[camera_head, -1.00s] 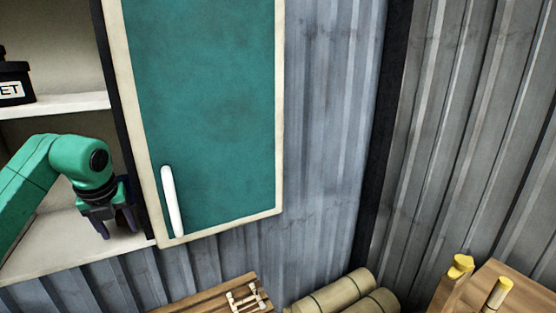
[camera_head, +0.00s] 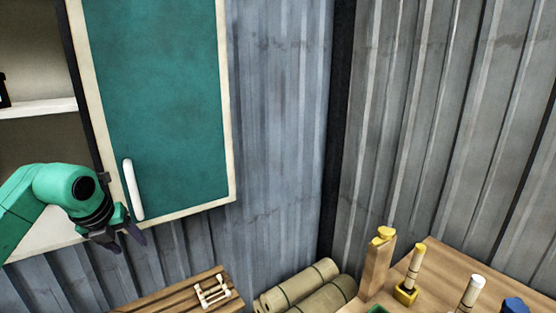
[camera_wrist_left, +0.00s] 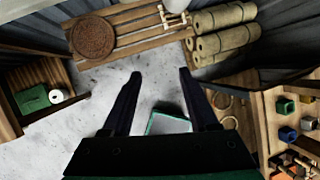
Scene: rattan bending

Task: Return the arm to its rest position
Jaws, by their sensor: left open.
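My left arm comes in from the left in the head view. My right gripper does not show in either view.
A green cabinet door (camera_head: 160,100) stands beside open shelves (camera_head: 40,107). Below are a wooden slatted bench (camera_head: 175,296), rolled mats (camera_head: 305,287) and a wooden table (camera_head: 450,265) with pegs. The left wrist view shows a round brown mat (camera_wrist_left: 93,36) on the bench.

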